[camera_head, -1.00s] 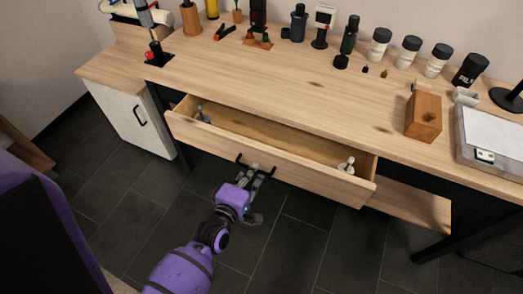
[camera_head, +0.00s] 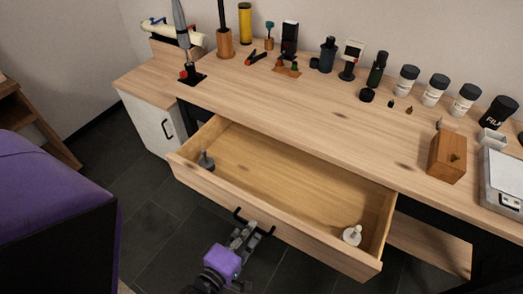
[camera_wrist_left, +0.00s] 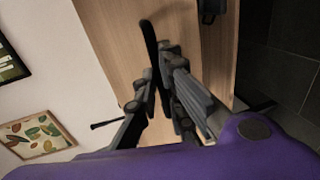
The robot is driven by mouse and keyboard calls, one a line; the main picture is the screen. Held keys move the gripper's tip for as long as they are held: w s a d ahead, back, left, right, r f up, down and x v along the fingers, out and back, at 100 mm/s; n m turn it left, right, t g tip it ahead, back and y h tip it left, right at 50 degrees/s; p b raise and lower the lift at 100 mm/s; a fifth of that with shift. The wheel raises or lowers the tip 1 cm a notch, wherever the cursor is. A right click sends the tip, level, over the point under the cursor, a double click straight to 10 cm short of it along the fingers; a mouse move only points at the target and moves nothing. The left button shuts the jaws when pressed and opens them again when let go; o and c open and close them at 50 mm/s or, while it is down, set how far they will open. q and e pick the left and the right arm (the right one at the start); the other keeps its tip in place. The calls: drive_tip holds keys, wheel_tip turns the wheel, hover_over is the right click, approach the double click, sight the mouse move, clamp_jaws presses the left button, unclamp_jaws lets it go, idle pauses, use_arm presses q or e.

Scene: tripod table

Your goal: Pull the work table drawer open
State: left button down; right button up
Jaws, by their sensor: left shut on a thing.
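The light wood work table (camera_head: 300,110) has its drawer (camera_head: 280,172) pulled well out toward me, with its inside floor showing. A black bar handle (camera_head: 264,232) is on the drawer front. My left gripper (camera_head: 245,234) is shut on the handle at the drawer front's middle. In the left wrist view the gripper fingers (camera_wrist_left: 165,85) close around the dark handle (camera_wrist_left: 150,45), against the wood front. My right gripper is not in view.
In the drawer, a grey piece (camera_head: 206,160) lies at the left and a white piece (camera_head: 352,235) at the right. Bottles, jars and a wooden block (camera_head: 447,157) stand on the table top. A white cabinet (camera_head: 150,125) stands at left. Dark floor (camera_head: 160,230) is clear before the drawer.

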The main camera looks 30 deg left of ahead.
use_arm(q)
drive_tip(key=shift+r, duration=0.2)
drive_tip(key=c, duration=2)
unclamp_jaws()
drive_tip(key=shift+c, duration=0.2)
drive_tip(key=shift+o, duration=0.9)
drive_tip(key=shift+f, duration=0.1)
drive_tip(key=v, duration=1.2)
